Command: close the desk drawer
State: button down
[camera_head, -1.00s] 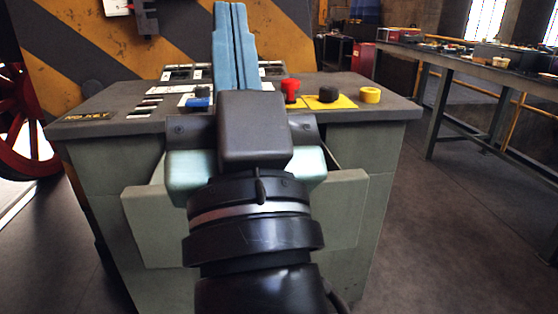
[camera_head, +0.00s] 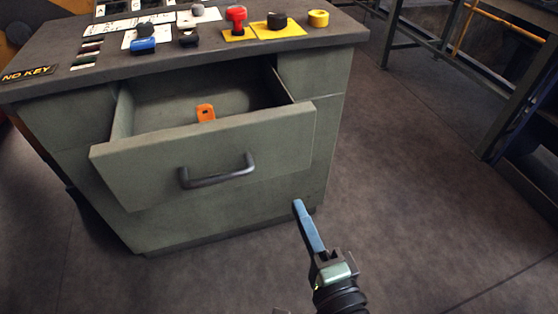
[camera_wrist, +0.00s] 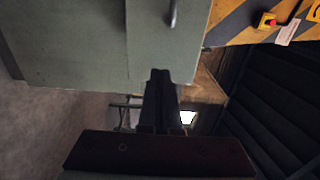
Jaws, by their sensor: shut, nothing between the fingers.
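The desk drawer (camera_head: 205,160) is grey-green and stands pulled open from the desk (camera_head: 335,85), with a dark bar handle (camera_head: 217,177) on its front. An orange object (camera_head: 205,113) lies inside the open drawer. My gripper (camera_head: 299,205) has blue fingers, shut and empty. It is low in the head view, to the right of the drawer front and apart from it. In the wrist view, my gripper's dark fingers (camera_wrist: 160,75) point toward a grey-green panel, with part of a dark handle (camera_wrist: 173,12) at the top edge.
The desk top holds a red button (camera_head: 236,17), a black knob (camera_head: 277,20), a yellow ring (camera_head: 318,18), a blue item (camera_head: 143,45) and labels. Another table's legs (camera_head: 515,95) stand at the right. The floor (camera_head: 420,190) between is clear.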

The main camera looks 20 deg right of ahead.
aim_at(274, 154)
jog(key=w, duration=1.1)
jog(key=shift+w, duration=0.4)
